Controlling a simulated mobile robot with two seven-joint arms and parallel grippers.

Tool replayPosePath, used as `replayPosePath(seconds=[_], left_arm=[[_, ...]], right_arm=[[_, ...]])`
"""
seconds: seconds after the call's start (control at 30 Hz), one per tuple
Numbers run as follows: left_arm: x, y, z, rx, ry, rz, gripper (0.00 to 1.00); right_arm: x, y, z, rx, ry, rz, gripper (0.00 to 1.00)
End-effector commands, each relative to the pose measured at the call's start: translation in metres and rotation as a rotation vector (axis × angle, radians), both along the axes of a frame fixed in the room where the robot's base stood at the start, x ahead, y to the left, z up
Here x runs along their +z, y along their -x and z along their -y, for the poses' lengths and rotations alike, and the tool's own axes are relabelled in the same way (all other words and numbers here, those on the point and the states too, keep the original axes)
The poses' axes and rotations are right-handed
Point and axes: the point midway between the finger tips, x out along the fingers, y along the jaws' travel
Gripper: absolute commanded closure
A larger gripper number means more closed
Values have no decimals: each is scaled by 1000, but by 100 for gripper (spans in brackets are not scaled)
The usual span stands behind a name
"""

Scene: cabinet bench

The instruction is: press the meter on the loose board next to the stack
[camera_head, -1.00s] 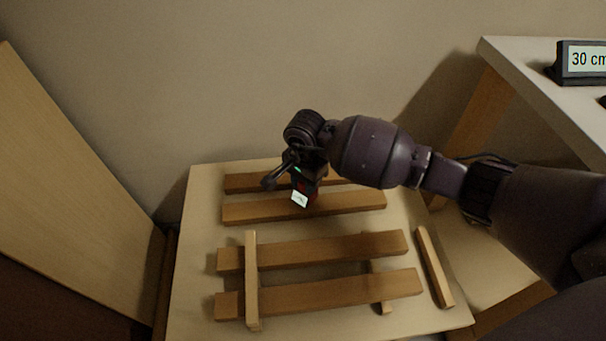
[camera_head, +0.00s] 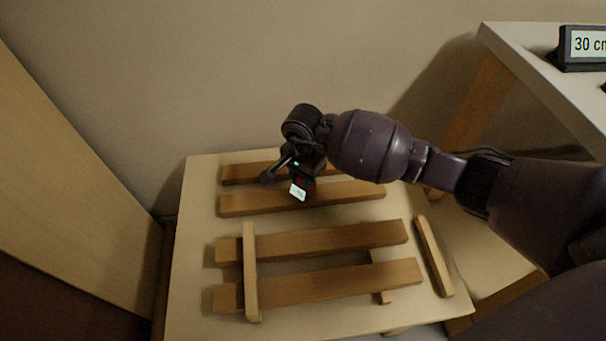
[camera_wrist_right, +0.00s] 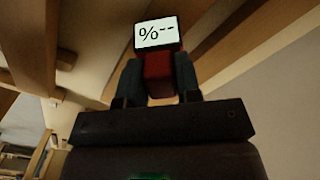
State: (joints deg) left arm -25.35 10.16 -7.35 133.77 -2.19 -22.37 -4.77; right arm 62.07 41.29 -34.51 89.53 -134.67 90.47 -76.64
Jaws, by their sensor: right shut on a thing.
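The meter (camera_head: 298,191) is a small red and black block with a white display. In the right wrist view the meter (camera_wrist_right: 158,68) reads "%--". My right gripper (camera_head: 306,178) is shut on it, over the back part of the bench top. The meter is at the second board from the back (camera_head: 345,196); whether it touches the wood I cannot tell. Another board (camera_head: 240,173) lies behind, partly hidden by my gripper. In front, two boards (camera_head: 330,240) (camera_head: 330,284) form the stack, with a thin stick (camera_head: 251,290) across them and another (camera_head: 382,297) beneath. My left gripper is out of view.
A loose stick (camera_head: 434,258) lies at the right of the wooden bench top (camera_head: 190,235). A grey table (camera_head: 520,60) with a "30 cm" sign (camera_head: 585,46) stands at the right. A wooden panel (camera_head: 70,170) stands at the left, and a wall is close behind.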

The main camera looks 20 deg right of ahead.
Motion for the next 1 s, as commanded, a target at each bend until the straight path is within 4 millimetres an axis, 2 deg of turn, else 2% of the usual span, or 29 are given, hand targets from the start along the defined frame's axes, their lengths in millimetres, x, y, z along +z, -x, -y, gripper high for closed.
replayPosePath(seconds=[1.0], left_arm=[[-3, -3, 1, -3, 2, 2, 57]], right_arm=[[-10, 0, 0, 0, 0, 0, 97]])
